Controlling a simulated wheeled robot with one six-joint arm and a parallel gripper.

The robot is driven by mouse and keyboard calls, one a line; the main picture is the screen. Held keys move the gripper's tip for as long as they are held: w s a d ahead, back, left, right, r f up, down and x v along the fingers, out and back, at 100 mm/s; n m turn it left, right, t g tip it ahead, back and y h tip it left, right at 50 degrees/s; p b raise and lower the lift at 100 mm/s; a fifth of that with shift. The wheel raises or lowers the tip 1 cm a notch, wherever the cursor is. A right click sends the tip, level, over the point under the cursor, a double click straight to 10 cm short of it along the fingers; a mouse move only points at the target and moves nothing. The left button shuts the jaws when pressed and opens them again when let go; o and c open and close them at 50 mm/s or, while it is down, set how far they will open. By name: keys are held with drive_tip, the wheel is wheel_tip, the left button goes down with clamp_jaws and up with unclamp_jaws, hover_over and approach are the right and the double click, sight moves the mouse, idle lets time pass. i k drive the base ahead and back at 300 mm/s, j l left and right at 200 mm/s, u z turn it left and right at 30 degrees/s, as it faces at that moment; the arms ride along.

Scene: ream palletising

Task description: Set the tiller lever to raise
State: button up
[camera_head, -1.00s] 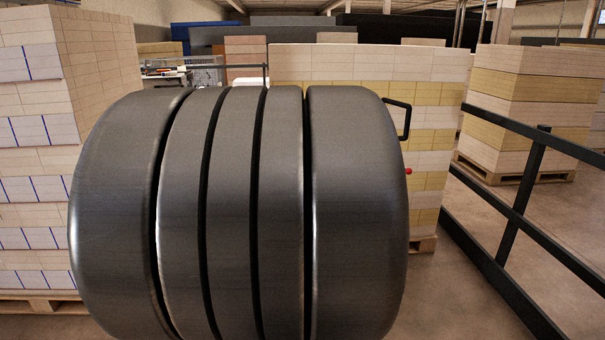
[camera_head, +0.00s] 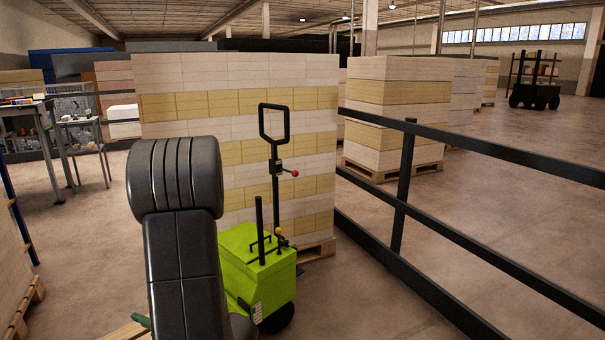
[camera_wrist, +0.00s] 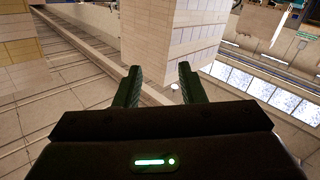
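A green pallet truck (camera_head: 256,265) stands in front of a tall stack of reams, to the right of my arm in the head view. Its black tiller (camera_head: 275,190) rises upright to a loop handle. A small lever with a red knob (camera_head: 294,173) sticks out to the right below the loop. A yellow-orange knob (camera_head: 278,231) sits lower on the body. My gripper (camera_wrist: 158,88) shows in the wrist view with its two fingers apart and nothing between them. The tiller and lever are not seen in the wrist view. My arm hides part of the truck's left side.
The ream stack (camera_head: 240,100) on a pallet stands close behind the truck. A black railing (camera_head: 404,190) runs along the right side. More pallet stacks (camera_head: 400,110) stand beyond it. Tables (camera_head: 60,140) stand at the left. Open floor lies left of the arm.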

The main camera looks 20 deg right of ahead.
sight(295, 173)
drive_tip(key=i+l+z, duration=0.5)
drive_tip(key=i+l, duration=1.65)
drive_tip(key=i, duration=0.05)
